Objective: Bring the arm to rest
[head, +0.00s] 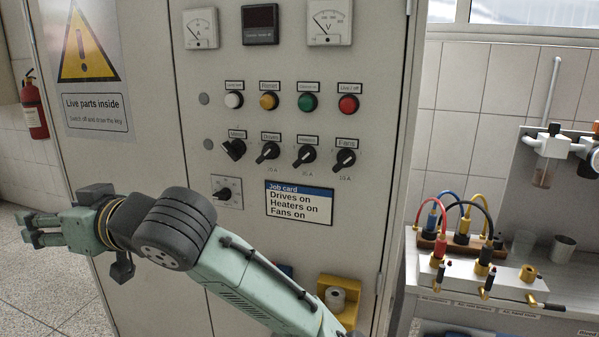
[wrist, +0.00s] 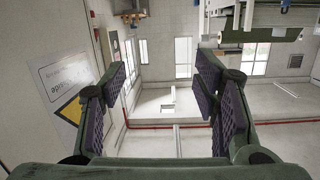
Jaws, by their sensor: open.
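My gripper (head: 38,230) is at the left in the head view, held out sideways in front of the lower left of the grey control cabinet (head: 160,130). Its fingers point left. In the wrist view my gripper (wrist: 165,85) shows two fingers with dark ribbed pads, wide apart, with nothing between them. My arm reaches in from the bottom of the head view, below the job card (head: 299,203), which reads "Drives on, Heaters on, Fans on". No fingertip touches the cabinet as far as I can see.
The cabinet carries a row of coloured buttons (head: 307,102) and several black rotary switches (head: 305,154). A bench with cables (head: 500,290) stands at the right. A fire extinguisher (head: 34,107) hangs far left.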

